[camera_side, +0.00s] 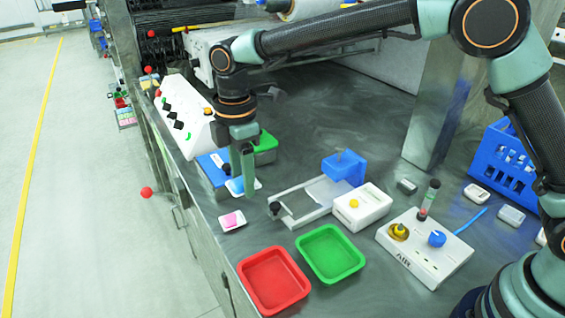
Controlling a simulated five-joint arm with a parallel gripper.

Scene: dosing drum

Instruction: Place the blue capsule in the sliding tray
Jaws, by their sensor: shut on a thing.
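My gripper (246,194) points down at the left of the bench, its green fingers closed. A small blue capsule (235,186) shows at the fingers' left side, over a white dish (257,184). The fingers hide part of it, and I cannot tell whether it touches the dish. The sliding tray is a white frame (288,193) with a pale plate and a black knob (275,208) at its left end. It lies just right of my gripper, with a blue block (343,168) at its far right end.
A pink capsule (232,219) lies in a white dish nearer the front. A red bin (273,280), a green bin (330,253), a white box (362,207) and a control panel (425,247) stand nearby. Blue and green bins stand behind my gripper, near a white slanted console (185,115).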

